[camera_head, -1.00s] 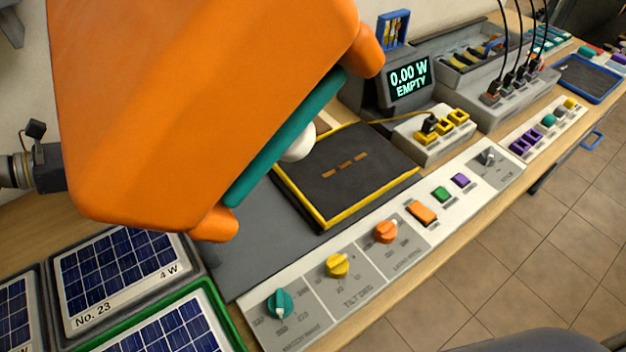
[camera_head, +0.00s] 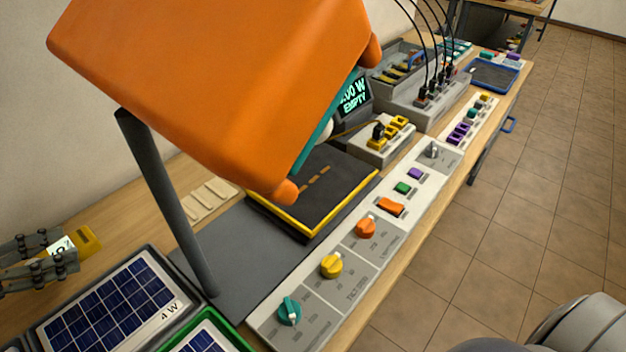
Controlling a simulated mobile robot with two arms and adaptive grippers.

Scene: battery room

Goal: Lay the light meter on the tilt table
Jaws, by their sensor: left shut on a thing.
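My left gripper (camera_head: 62,258) is at the lower left, with its dark fingers shut on a small yellow device with a white label (camera_head: 88,240). It looks like the light meter, partly hidden by the fingers. The tilt table (camera_head: 335,185), a dark plate with a yellow rim and brown strips in its middle, lies on the bench near the centre. My gripper is well to the left of it, with a grey post between them. A big orange lamp hood covers part of the table's far side. My right gripper is not in view.
The orange hood (camera_head: 210,80) and its grey post (camera_head: 165,200) stand in the foreground. Solar panels (camera_head: 115,310) are at the lower left. A knob panel (camera_head: 365,250) runs along the front edge. A display reading EMPTY (camera_head: 354,97) stands behind the table.

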